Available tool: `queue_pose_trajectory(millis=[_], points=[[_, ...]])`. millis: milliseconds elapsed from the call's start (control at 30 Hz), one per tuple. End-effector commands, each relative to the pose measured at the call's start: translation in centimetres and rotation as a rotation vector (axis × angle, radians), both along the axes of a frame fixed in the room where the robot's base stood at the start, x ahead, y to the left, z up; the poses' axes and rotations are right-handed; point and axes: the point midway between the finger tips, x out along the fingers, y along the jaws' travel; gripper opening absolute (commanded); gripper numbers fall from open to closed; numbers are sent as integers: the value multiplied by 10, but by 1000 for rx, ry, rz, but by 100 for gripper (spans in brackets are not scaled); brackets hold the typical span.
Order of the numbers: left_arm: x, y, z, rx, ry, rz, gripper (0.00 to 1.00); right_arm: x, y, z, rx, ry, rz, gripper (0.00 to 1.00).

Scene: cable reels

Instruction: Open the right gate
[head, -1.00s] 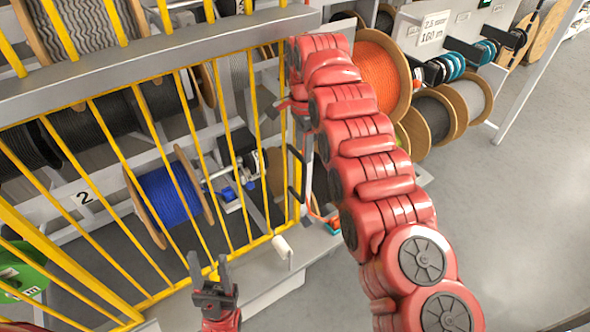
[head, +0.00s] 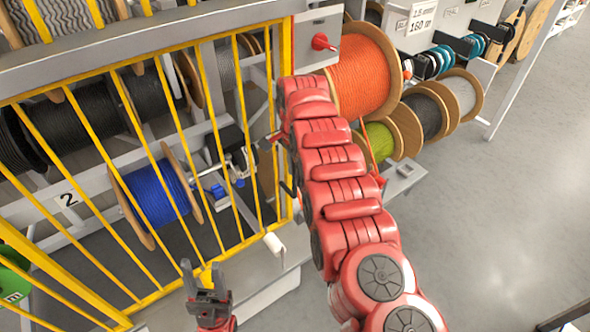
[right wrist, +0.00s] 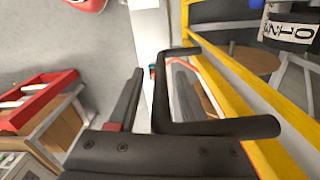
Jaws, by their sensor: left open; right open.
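The gate with yellow bars (head: 205,135) and a grey top rail (head: 150,38) stands in front of the reel rack in the head view. Its right edge (head: 287,60) is beside my right arm. In the right wrist view a black bar handle (right wrist: 215,127) stands out from the yellow gate frame (right wrist: 245,78). My right gripper (right wrist: 148,105) is open close to the handle; one dark finger shows left of it. I cannot tell whether they touch. My arm hides most of this in the head view. My left gripper (head: 207,278) is open and empty before the gate's lower part.
A red knob (head: 322,42) sits on a grey panel right of the gate. An orange reel (head: 362,75) and a green reel (head: 378,143) are behind my right arm. A blue reel (head: 157,195) is behind the bars. Grey floor (head: 480,210) is clear at the right.

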Motion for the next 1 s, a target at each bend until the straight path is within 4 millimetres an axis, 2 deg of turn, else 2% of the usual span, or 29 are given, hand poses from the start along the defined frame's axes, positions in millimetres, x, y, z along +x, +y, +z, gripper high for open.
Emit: queue_pose_trajectory(millis=[167,267,467,1000], points=[[0,0,-1,0,0,0,50,0,0,-1,0,-1,1,50],[0,0,-1,0,0,0,50,0,0,-1,0,-1,0,35],[0,0,-1,0,0,0,50,0,0,-1,0,0,0,0],[0,0,-1,0,0,0,50,0,0,-1,-1,0,0,0]])
